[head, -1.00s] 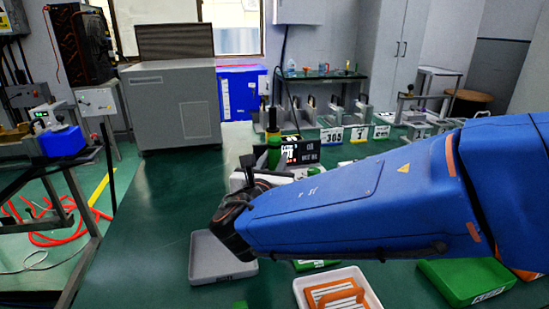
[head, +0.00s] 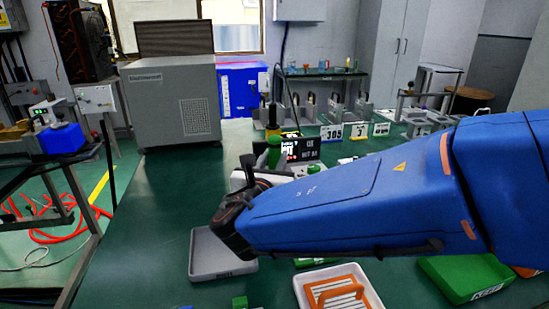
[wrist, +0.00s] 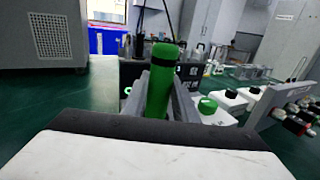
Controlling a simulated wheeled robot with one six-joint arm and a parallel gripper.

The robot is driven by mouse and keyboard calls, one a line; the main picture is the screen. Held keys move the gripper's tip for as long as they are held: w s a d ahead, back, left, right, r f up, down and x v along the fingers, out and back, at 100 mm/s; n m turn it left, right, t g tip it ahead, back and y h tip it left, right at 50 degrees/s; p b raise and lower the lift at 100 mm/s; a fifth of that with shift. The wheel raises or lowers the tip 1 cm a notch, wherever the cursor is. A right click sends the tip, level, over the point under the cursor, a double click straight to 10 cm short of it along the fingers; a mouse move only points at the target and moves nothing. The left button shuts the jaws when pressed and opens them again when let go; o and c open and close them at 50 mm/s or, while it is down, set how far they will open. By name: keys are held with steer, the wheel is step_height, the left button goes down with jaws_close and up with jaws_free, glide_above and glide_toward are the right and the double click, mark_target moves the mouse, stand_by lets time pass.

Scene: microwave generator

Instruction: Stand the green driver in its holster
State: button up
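The green driver (wrist: 160,82) shows in the wrist view as a thick green handle with a dark band near its top. It stands roughly upright between the two grey fingers of my gripper (wrist: 162,98), which lie close against both its sides. Its lower part is hidden by my wrist. In the head view a green piece (head: 273,152) shows just behind my gripper, which is mostly hidden by my blue arm. I cannot tell which thing is the holster.
A grey bin (head: 205,258) and a white tray (head: 298,287) with an orange rack lie in front, beside a green box (head: 465,275). A black display (head: 303,148) stands behind my arm. Several grey stands line the back. The table's left side is clear.

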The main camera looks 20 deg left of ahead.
steer(key=o, duration=0.5)
steer(key=s+d, duration=0.2)
steer(key=s, duration=1.5)
steer(key=shift+s, duration=0.15)
